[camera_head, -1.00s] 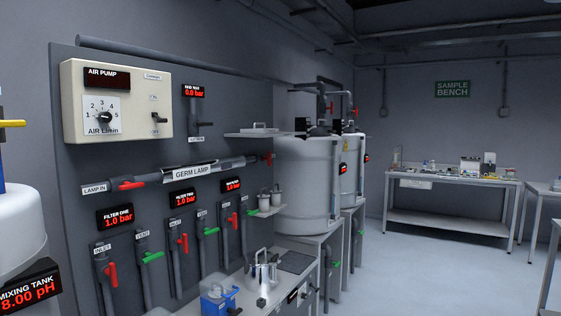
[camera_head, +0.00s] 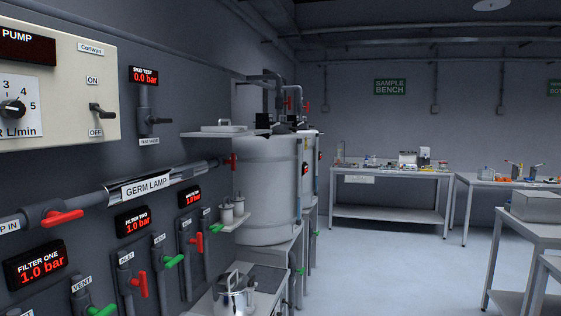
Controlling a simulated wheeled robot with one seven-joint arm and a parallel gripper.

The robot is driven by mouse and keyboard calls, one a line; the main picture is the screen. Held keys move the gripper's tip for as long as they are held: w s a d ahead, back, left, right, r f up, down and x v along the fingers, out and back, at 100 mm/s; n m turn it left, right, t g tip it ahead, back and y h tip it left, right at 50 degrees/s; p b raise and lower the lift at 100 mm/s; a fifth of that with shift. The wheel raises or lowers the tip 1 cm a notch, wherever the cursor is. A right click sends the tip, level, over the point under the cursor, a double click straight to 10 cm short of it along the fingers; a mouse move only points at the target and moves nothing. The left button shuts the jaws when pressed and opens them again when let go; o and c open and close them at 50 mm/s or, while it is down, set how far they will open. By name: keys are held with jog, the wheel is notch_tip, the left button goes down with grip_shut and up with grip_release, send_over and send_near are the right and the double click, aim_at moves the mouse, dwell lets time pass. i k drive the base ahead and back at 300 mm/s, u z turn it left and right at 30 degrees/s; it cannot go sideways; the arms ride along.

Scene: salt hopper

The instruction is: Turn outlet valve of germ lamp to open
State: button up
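The germ lamp (camera_head: 146,187) is a horizontal tube on the dark wall panel at left, with a white label on it. At its left end, beside a partly cut-off lamp-in label (camera_head: 9,226), is a valve with a red handle (camera_head: 62,217) lying roughly along the pipe. At its right end is the outlet-side valve with a red handle (camera_head: 233,161), small and seen nearly edge-on, upright across the pipe; any label there is not readable. My gripper is not in view.
A shelf (camera_head: 222,133) juts out above the lamp's right end. Large white tanks (camera_head: 265,185) stand beyond the panel. Below are filter valves with red (camera_head: 138,284) and green handles. Open floor (camera_head: 400,270) lies at right, with tables (camera_head: 392,172) behind.

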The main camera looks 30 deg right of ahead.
aim_at(233, 161)
jog(key=z, duration=0.35)
jog(key=i, duration=0.9)
jog(key=z, duration=1.15)
jog(key=k, duration=1.25)
jog(key=z, duration=0.7)
jog(key=i, duration=1.5)
jog(key=u, duration=0.8)
jog(key=i, duration=1.3)
jog(key=u, duration=0.9)
